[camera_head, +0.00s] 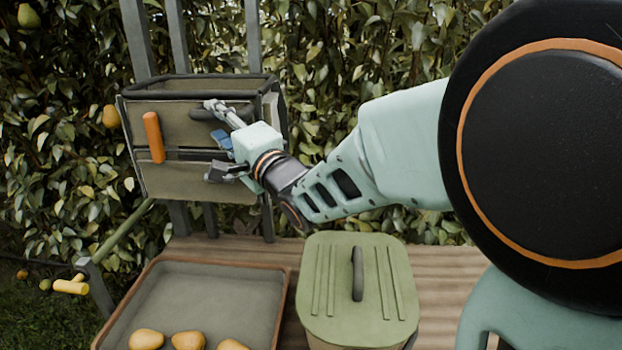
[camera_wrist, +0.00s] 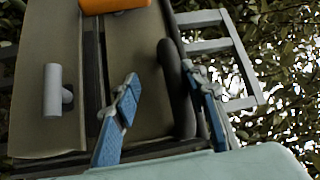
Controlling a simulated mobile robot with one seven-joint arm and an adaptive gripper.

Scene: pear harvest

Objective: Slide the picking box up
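The picking box (camera_head: 185,179) is an olive box with a dark padded rim, upright on grey rails before the hedge. An orange grip (camera_head: 153,137) stands on its front at the left; a dark curved handle (camera_head: 201,115) is right of it. My gripper (camera_head: 214,120) is at the right part of the box front. In the wrist view my gripper (camera_wrist: 160,76) has its two blue-padded fingers apart, with the dark handle (camera_wrist: 178,90) between them. I see a gap between handle and left finger; whether the right finger touches it I cannot tell. My gripper partly hides the box front.
A grey knob (camera_wrist: 53,90) sticks out of the box front. A shallow tray (camera_head: 277,310) with several pears and a green lidded bin (camera_head: 340,290) stand on the wooden deck below. Grey rails (camera_head: 174,30) rise above the box. Leaves lie close behind.

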